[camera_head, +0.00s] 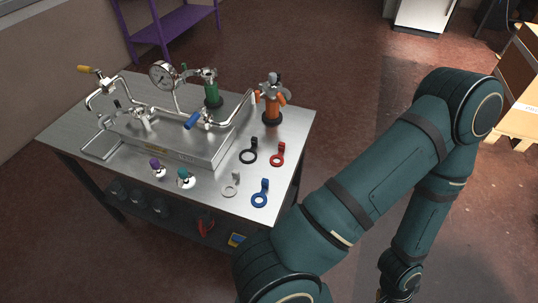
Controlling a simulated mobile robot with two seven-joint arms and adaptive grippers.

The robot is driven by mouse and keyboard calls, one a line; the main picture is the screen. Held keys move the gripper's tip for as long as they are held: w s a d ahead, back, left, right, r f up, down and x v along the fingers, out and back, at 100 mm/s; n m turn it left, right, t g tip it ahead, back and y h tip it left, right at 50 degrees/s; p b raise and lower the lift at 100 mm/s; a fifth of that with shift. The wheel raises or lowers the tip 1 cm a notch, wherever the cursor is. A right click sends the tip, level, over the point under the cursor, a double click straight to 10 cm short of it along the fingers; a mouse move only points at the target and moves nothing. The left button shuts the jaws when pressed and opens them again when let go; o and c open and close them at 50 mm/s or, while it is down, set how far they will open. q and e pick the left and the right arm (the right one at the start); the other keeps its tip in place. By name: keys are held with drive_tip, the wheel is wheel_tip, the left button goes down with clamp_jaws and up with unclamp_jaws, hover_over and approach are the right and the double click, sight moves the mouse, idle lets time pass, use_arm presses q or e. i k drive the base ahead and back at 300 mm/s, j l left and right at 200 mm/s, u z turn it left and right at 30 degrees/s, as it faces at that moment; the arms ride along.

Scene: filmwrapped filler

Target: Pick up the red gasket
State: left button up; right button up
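The red gasket (277,158) lies on the metal table near its right edge. It is a small ring with a tab pointing away from me. A black gasket (248,154) lies just left of it, with a small gap. My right arm crosses the right half of the head view, well right of the table's gaskets, and bends down at the lower right. Its gripper fingers are not clearly seen. My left gripper and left arm are not in view.
A blue gasket (260,195) and a grey gasket (231,186) lie nearer the front. An orange-bodied valve (272,106) stands behind the red gasket. A pipe rig (160,125) fills the left of the table (210,200). Purple- and teal-topped items stand at the front.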

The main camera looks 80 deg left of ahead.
sight(281, 145)
drive_tip(key=i+u, duration=0.2)
drive_tip(key=u, duration=0.25)
drive_tip(key=i+u, duration=0.25)
drive_tip(key=u, duration=0.25)
drive_tip(key=i+u, duration=0.25)
drive_tip(key=u, duration=0.2)
